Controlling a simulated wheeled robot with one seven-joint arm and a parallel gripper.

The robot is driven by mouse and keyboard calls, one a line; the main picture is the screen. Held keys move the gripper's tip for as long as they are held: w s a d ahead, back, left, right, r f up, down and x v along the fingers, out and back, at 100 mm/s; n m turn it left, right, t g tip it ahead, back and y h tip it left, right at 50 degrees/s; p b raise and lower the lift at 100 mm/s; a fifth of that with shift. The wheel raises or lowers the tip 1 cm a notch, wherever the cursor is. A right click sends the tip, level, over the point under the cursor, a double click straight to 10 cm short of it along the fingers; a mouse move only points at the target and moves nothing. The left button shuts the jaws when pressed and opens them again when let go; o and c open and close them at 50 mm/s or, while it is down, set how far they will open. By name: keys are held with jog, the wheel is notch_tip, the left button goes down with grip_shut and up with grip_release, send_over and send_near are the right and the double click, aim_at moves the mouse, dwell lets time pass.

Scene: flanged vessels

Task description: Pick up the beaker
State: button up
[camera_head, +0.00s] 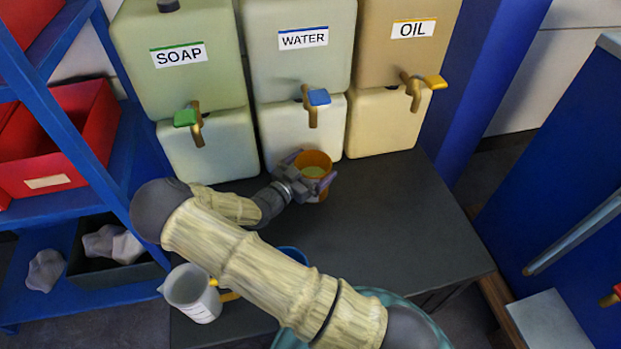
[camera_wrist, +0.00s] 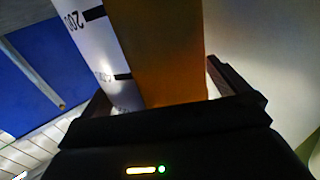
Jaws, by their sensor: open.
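The wrist view shows the beaker's orange wall (camera_wrist: 165,50) and a white band with black measuring marks between the fingers of my gripper (camera_wrist: 160,92). The jaws are open around the beaker. Whether either finger touches it, I cannot tell. My gripper hides the beaker's lower near side.
Soap (camera_head: 180,55), water (camera_head: 297,45) and oil (camera_head: 405,45) containers with taps stand behind the beaker. A white jug (camera_head: 190,290) is at the table's near left. A blue rack (camera_head: 60,110) with red bins is at left. The table's right part (camera_head: 420,230) is clear.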

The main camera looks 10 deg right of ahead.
jog(key=shift+d, duration=0.15)
jog(key=shift+s, duration=0.1)
jog(key=shift+c, duration=1.1)
jog(key=c, duration=1.1)
notch_tip(320, 180, up, 10)
jog(key=p, duration=0.2)
jog(key=shift+p, duration=0.4)
jog(key=shift+c, duration=0.2)
